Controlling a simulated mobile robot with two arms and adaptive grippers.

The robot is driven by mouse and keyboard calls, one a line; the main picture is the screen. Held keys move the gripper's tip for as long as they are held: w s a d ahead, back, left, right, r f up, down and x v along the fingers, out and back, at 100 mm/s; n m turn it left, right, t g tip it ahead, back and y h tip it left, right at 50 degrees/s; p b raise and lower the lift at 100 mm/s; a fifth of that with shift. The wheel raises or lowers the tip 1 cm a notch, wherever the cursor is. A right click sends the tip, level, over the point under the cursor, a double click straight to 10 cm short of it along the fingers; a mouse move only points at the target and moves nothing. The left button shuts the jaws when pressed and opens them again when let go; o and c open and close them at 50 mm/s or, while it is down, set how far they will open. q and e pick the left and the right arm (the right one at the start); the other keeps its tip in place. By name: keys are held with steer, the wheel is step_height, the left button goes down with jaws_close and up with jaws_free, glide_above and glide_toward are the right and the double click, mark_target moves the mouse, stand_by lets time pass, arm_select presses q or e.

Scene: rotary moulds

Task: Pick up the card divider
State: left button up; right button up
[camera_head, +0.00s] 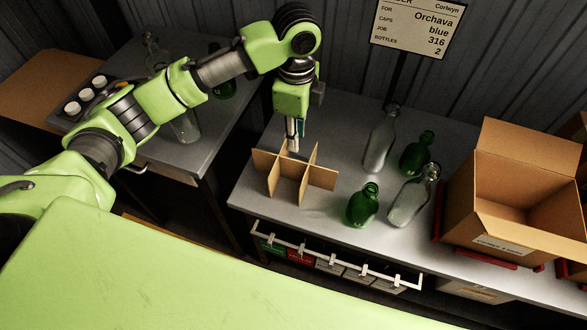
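The card divider (289,184) is brown crossed card standing upright on the grey table, near its front left edge. My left gripper (293,146) points down from above, with its fingertips at the back part of the divider's top. I cannot tell whether the fingers touch the card or are around a panel, nor how far apart they are. The divider appears to rest on the table. My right gripper is not in view.
Clear bottles (380,142) and green bottles (363,206) stand right of the divider. An open cardboard box (483,208) stands farther right. A sign (418,25) rises behind on a post. Another table (205,155) at left holds bottles and a tray with white caps (85,95).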

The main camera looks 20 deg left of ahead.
mark_target(293, 160)
arm_select(q)
steer(key=shift+w+a+f+p, duration=0.15)
steer(key=shift+f+p, duration=0.05)
steer(key=shift+f, duration=1.9)
steer(key=shift+w+a+f+p, duration=0.1)
steer(key=shift+f+p, duration=0.1)
steer(key=shift+f, duration=1.85)
steer(key=shift+w+a+f+p, duration=0.15)
steer(key=shift+f+p, duration=0.05)
steer(key=shift+f, duration=1.9)
jaws_close()
